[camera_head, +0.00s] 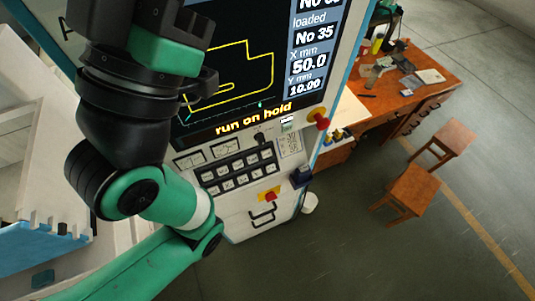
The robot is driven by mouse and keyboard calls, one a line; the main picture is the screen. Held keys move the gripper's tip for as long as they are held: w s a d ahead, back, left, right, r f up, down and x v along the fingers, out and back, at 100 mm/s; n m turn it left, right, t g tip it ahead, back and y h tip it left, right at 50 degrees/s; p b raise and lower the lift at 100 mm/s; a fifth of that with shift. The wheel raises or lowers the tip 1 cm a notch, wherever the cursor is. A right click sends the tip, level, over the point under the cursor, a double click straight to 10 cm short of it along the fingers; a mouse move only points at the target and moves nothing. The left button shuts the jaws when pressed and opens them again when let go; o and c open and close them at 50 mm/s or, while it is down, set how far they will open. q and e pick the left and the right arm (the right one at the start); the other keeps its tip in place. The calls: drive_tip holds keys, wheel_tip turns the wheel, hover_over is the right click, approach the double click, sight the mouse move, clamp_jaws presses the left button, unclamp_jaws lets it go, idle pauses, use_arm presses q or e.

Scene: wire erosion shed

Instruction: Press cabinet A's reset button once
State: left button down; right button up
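A control cabinet (237,222) stands in the middle, its large dark screen (235,55) reading "run on hold". The edge of a letter shows at its upper left, but I cannot read a full cabinet name. Below the screen is a panel of several dark keys (239,171) with pale markings. A dark knob (261,138) sits above them. A red button on a yellow plate is lower down (270,196). No reset label is legible. My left arm crosses the cabinet's left side, hiding part of it; its fingertips are not visible. My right gripper is not in view.
A red and yellow knob (321,119) sticks out at the cabinet's right edge. A black handle (263,214) is on its lower front. A wooden desk (440,75) with tools and two stools (410,191) stand to the right. The floor between is clear.

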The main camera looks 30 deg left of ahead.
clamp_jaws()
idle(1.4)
